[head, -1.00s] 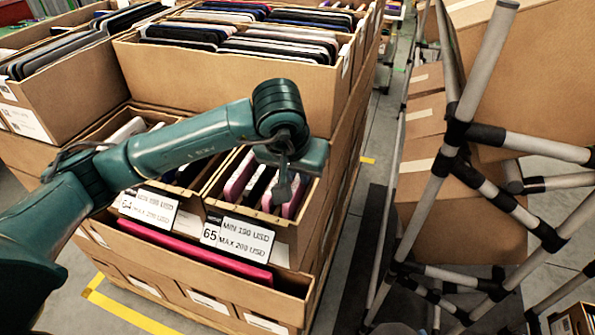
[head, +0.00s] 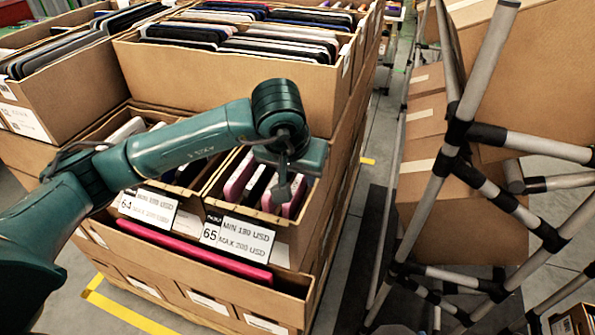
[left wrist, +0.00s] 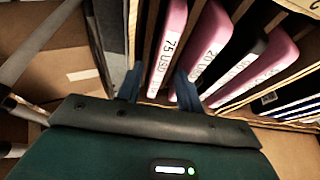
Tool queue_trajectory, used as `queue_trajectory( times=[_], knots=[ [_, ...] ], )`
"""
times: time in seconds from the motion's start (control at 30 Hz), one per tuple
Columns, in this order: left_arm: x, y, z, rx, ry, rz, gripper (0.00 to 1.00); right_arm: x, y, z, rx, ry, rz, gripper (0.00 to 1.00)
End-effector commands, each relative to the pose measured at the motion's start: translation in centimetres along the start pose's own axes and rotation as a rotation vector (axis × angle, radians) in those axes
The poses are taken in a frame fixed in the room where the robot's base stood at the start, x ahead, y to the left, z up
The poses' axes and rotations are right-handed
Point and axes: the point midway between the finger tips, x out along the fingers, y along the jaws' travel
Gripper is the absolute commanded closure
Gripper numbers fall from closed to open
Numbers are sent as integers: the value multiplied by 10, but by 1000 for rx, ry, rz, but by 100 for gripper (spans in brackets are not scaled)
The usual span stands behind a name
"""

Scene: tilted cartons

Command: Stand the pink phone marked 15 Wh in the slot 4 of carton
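My left gripper (head: 284,190) hangs over the right end of the carton marked 65 (head: 268,236), whose tag reads MIN 199 USD. In the left wrist view its two fingers (left wrist: 158,86) are apart. The end of a pink phone labelled 75 USD (left wrist: 168,45) shows between them; I cannot tell whether they touch it. More pink phones (left wrist: 213,42) and a dark one (left wrist: 237,66) stand in slots beside it. In the head view a pink phone (head: 241,177) stands at the carton's left. I cannot read a 15 Wh mark or slot numbers. My right gripper is not in view.
The carton marked 64 (head: 165,221) stands to the left. A long pink item (head: 195,252) lies in the front tray. Cartons of dark devices (head: 230,90) rise behind. A pipe-frame rack (head: 455,130) stands at the right, with floor between.

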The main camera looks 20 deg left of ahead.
Motion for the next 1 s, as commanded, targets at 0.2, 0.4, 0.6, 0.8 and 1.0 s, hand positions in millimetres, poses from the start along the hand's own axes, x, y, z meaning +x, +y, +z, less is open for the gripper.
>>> queue_trajectory(
  times=[0.2,0.4,0.6,0.8,1.0],
  knots=[
    [1,2,1,2,-2,4,61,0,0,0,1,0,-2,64],
    [-20,2,0,3,5,7,61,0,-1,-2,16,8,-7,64],
    [-66,1,-1,2,8,4,61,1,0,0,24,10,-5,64],
    [-107,0,0,2,5,3,61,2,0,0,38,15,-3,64],
    [-129,0,0,1,3,2,61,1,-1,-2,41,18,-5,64]
  ],
)
